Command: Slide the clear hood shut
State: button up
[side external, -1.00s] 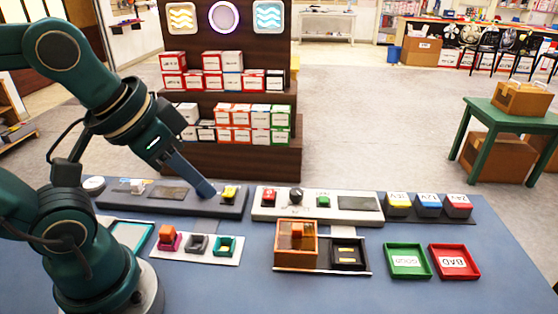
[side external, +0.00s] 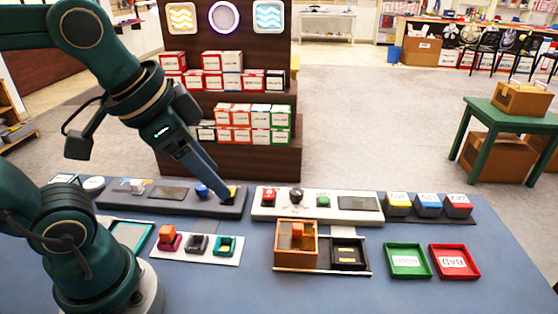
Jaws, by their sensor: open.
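The clear hood (side external: 283,231) looks like an orange-brown framed box with a see-through top. It sits at the left end of a pale rail base (side external: 322,271), with an orange block (side external: 298,230) visible inside. A black tray (side external: 362,262) with yellow marks lies uncovered on the right part of the same base. My gripper (side external: 227,198) is open and empty, pointing down beside the yellow button on the dark panel, behind and left of the hood. It is apart from the hood. The gap between its fingers is hard to see from this side.
The dark panel (side external: 120,202) carries a blue knob (side external: 202,190) and a yellow button (side external: 233,190). A white panel (side external: 262,214) with controls stands behind the hood. A white strip (side external: 170,254) holds colored blocks at left. Green (side external: 390,268) and red (side external: 437,268) trays lie right.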

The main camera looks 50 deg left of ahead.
jog(key=w+d+r+m+g, duration=0.1)
jog(key=w+m+g, duration=0.15)
jog(key=w, duration=0.25)
jog(key=m+g, duration=0.2)
jog(key=m, duration=0.2)
send_over(298, 226)
jog(key=shift+n, duration=0.25)
jog(key=f, duration=0.7)
jog(key=shift+w+a+f, duration=0.15)
jog(key=shift+a, duration=0.15)
jog(key=shift+g, duration=0.45)
jog(key=shift+d+f, duration=0.15)
jog(key=shift+f, duration=1.6)
jog(key=shift+d+f, duration=0.1)
jog(key=shift+f, duration=1.65)
grip_shut()
jog(key=shift+r, duration=0.1)
